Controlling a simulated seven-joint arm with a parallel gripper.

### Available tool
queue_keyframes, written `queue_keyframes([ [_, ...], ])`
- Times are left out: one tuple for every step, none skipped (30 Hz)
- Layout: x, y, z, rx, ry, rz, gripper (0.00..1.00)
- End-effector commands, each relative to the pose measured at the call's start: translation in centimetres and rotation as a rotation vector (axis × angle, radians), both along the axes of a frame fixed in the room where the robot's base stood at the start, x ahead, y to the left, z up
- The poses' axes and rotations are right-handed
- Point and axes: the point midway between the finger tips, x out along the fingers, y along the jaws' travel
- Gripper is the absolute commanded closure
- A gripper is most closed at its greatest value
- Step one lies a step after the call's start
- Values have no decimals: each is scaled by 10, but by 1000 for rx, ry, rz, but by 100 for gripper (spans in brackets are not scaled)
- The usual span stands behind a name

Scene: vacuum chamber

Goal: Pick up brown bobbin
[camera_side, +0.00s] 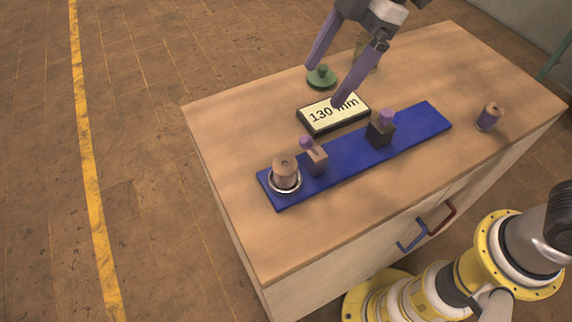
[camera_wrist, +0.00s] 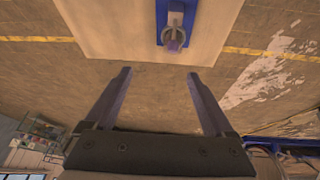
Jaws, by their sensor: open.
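A brown cylinder (camera_side: 284,167), which looks like the brown bobbin, stands upright in a silver ring at the left end of a blue board (camera_side: 412,128). In the wrist view a brown piece (camera_wrist: 173,45) shows at the ring on the blue board's end, near the top edge. A smaller spool (camera_side: 489,117), brown with a purple band, stands on the table at the right. My gripper (camera_side: 325,84) is open and empty, above the table's back part behind the board. Its two purple fingers also show in the wrist view (camera_wrist: 159,73), with nothing between them.
A brown block (camera_side: 317,162) and a dark block (camera_side: 380,132), each with a purple knob, stand on the board. A "130 mm" sign (camera_side: 334,113) and a green knobbed piece (camera_side: 321,77) are close to my fingers. The table's (camera_side: 350,225) front strip is clear.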

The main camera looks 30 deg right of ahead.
Motion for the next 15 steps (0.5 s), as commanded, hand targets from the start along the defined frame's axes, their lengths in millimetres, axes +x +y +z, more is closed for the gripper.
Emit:
queue_keyframes([
  [-1, 15, -13, -10, 26, 31, 12],
  [-2, 21, -19, -16, 37, 43, 12],
  [-5, 27, -26, -24, 51, 58, 12],
  [-8, 30, -31, -30, 62, 67, 12],
  [-10, 33, -34, -34, 66, 75, 12],
  [-12, 36, -36, -36, 70, 82, 12],
  [-13, 37, -38, -36, 70, 84, 12],
  [-13, 38, -40, -36, 71, 86, 12],
  [-13, 40, -45, -36, 71, 85, 12],
  [-13, 42, -49, -37, 72, 85, 12],
  [-13, 43, -54, -37, 72, 84, 12],
  [-14, 46, -61, -38, 72, 84, 12],
  [-14, 48, -67, -38, 72, 84, 12],
  [-14, 50, -73, -38, 72, 84, 12],
  [-13, 53, -80, -38, 71, 83, 12],
])
